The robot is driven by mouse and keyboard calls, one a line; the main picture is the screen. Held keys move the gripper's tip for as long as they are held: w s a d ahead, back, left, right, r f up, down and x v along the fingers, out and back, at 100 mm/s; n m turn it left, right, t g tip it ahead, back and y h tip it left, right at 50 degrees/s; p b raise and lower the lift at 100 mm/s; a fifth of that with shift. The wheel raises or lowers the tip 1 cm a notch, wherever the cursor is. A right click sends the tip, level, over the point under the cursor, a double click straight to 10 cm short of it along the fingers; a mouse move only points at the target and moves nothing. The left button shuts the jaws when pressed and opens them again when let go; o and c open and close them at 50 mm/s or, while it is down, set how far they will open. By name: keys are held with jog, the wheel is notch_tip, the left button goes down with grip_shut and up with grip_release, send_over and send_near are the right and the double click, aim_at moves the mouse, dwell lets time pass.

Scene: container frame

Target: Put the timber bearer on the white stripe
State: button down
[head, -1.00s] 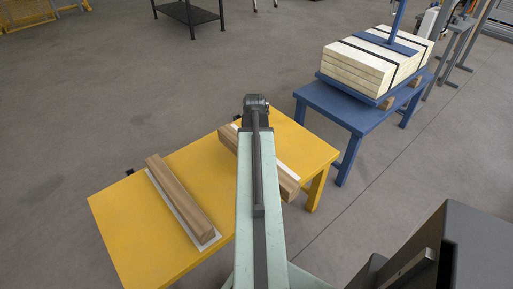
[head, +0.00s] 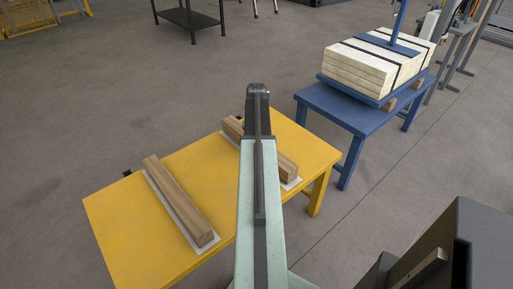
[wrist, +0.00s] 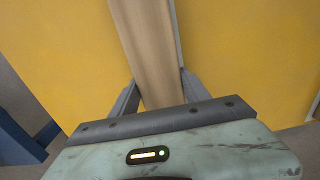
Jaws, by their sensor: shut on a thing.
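A brown timber bearer (head: 288,166) lies along the right white stripe (head: 291,185) on the yellow table. White shows along its left side and at its near end. My arm hides its middle in the head view. In the wrist view my gripper (wrist: 159,78) is shut on this timber bearer (wrist: 150,35), one finger on each side. A thin pale strip runs along the bearer's right edge there. I cannot tell whether its underside touches the stripe.
A second bearer (head: 180,203) lies on the left white stripe (head: 153,185) of the yellow table (head: 120,220). A blue table (head: 337,112) with a strapped pale stack (head: 360,68) stands at the back right. The table between the bearers is clear.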

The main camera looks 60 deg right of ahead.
jog(key=shift+f, duration=0.55)
jog(key=c, duration=0.5)
grip_release()
jog(key=shift+r, duration=0.1)
notch_tip(320, 180, up, 12)
jog(key=p, duration=1.2)
jog(key=shift+r, duration=0.2)
jog(key=shift+f, duration=0.1)
